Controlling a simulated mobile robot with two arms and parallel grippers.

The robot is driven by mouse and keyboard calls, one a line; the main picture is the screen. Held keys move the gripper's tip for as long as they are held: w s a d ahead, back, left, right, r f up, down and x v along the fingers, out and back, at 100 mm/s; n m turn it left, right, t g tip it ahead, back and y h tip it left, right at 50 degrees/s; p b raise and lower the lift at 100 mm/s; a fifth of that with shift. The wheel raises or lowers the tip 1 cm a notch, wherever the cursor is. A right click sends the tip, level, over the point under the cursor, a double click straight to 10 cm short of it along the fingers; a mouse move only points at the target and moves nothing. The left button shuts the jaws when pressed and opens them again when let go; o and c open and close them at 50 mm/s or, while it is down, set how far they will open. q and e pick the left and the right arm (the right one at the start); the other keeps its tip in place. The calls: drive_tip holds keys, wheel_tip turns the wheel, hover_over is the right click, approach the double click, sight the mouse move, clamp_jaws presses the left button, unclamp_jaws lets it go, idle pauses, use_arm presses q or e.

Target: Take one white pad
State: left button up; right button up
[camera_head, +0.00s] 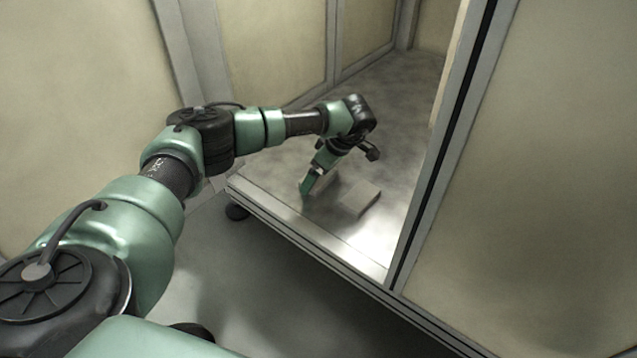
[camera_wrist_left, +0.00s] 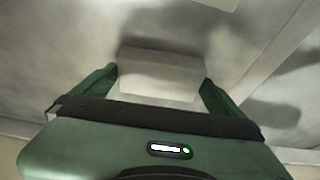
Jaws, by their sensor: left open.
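Two pale pads lie on the metal floor of the cabinet. One pad (camera_head: 360,198) lies flat and clear in the head view, to the right of my left gripper (camera_head: 308,187). The other pad (camera_head: 326,186) is beside the fingers and partly hidden by them. In the left wrist view this pad (camera_wrist_left: 158,72) sits between the two green fingers, with one finger at each end. The left gripper is open around it, and small gaps seem to remain at the ends. My right gripper is not in view.
The cabinet floor (camera_head: 290,172) is bare around the pads. A raised metal front edge (camera_head: 300,225) runs before them. A frame post (camera_head: 440,150) and panel stand to the right, and wall panels (camera_head: 270,45) close the back. Another pale edge (camera_wrist_left: 220,3) shows at the top of the wrist view.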

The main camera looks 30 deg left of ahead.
use_arm(q)
drive_tip(key=c, duration=1)
drive_tip(key=shift+o, duration=0.2)
drive_tip(key=shift+r, duration=0.15)
